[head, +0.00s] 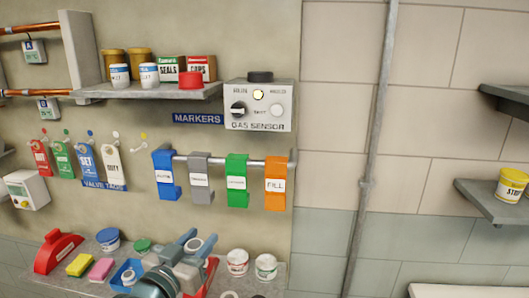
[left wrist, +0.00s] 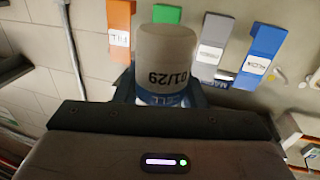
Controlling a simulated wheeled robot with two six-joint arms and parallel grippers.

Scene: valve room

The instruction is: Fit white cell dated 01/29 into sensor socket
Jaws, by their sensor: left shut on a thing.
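The white cell (left wrist: 166,58) has a blue band and the date 01/29, upside down in the left wrist view. My left gripper (head: 193,246) is shut on it, above the bench in the head view, where the cell is small and partly hidden by the fingers. The gas sensor (head: 258,106) is a pale box on the wall at the right end of the shelf, with a lit yellow lamp, a dark knob and a black round part (head: 260,77) on top. The held cell is below and left of it, well apart. I cannot make out an open socket. My right gripper is not in view.
Small white containers with blue bands (head: 120,76) stand on the shelf (head: 150,92) beside boxes and brown jars. A rail (head: 225,160) with blue, grey, green and orange tags hangs between bench and sensor. White tubs (head: 237,262) stand on the bench. A vertical pipe (head: 372,150) runs to the right.

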